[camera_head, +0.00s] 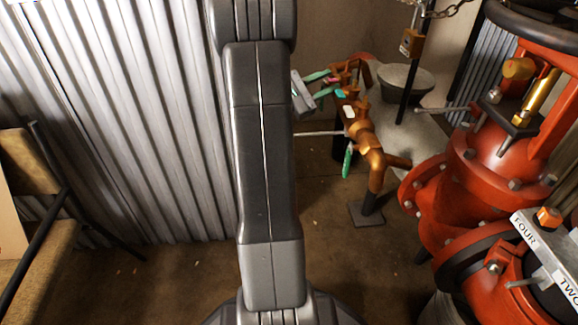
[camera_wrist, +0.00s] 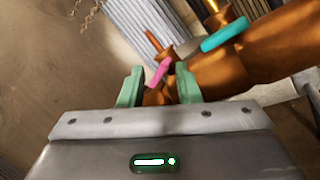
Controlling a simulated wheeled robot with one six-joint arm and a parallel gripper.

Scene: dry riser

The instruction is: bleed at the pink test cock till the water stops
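The pink test cock handle (camera_wrist: 160,72) shows in the wrist view on a copper-coloured fitting, between the two pale green fingers of my gripper (camera_wrist: 159,69). The fingers stand apart, with visible space on both sides of the handle; I cannot tell if either touches it. A teal handle (camera_wrist: 225,35) sits on the same orange-brown pipe body (camera_wrist: 255,55), to the right. In the head view my gripper (camera_head: 334,80) reaches the upper left of the copper-coloured assembly (camera_head: 368,147). The pink handle is small and hard to make out there. No water stream is clear in either view.
A large red flanged valve (camera_head: 480,165) with labels fills the right. A padlock (camera_head: 411,43) hangs on a chain at the top. Corrugated metal (camera_head: 120,110) stands at left, beside a wooden-topped frame (camera_head: 30,160). The floor (camera_head: 320,220) below the pipe is mostly clear.

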